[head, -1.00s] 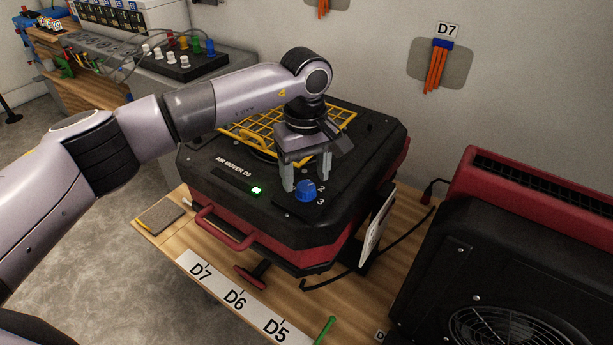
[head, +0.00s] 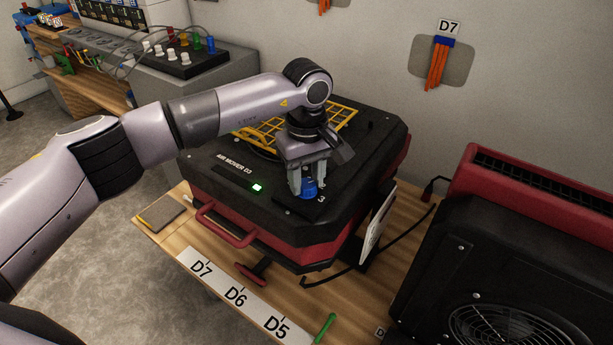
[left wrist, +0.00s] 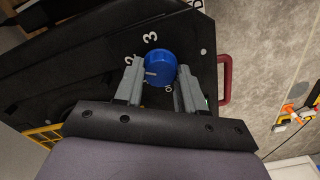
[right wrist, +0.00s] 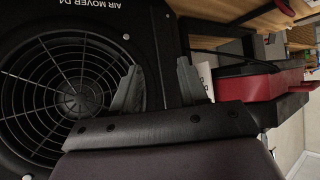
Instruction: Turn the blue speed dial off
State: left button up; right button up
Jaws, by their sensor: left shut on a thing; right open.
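The blue speed dial (head: 308,187) sits on the black top of the air mover labelled D3 (head: 235,190). My left gripper (head: 308,182) reaches down from above and is shut on the dial, one finger on each side. In the left wrist view the dial (left wrist: 160,67) shows between the two fingers (left wrist: 158,84), with a light pointer line on it and the numbers 3 and 2 and a 0 printed around it. A green light (head: 257,187) glows on the panel. My right gripper (right wrist: 152,90) is open and empty, beside an air mover labelled D4 (right wrist: 105,30).
A yellow grille (head: 345,112) lies on the machine behind my left gripper. A second red and black air mover (head: 480,240) stands at the right. The wooden bench (head: 175,243) holds a D7, D6, D5 label strip (head: 235,297) and a green stick (head: 325,328).

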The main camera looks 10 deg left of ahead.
pick_arm(q)
jog(key=n+b, duration=0.1)
jog(key=n, duration=0.3)
jog(key=shift+b, duration=0.35)
jog(key=n, duration=0.3)
jog(key=shift+n+b, duration=0.4)
jog(key=n, duration=0.3)
jog(key=shift+n+b, duration=0.3)
jog(key=n, duration=0.6)
jog(key=shift+b, duration=0.3)
jog(key=n, duration=0.6)
jog(key=shift+r, duration=0.1)
jog(key=o, duration=1.1)
jog(key=shift+c, duration=0.2)
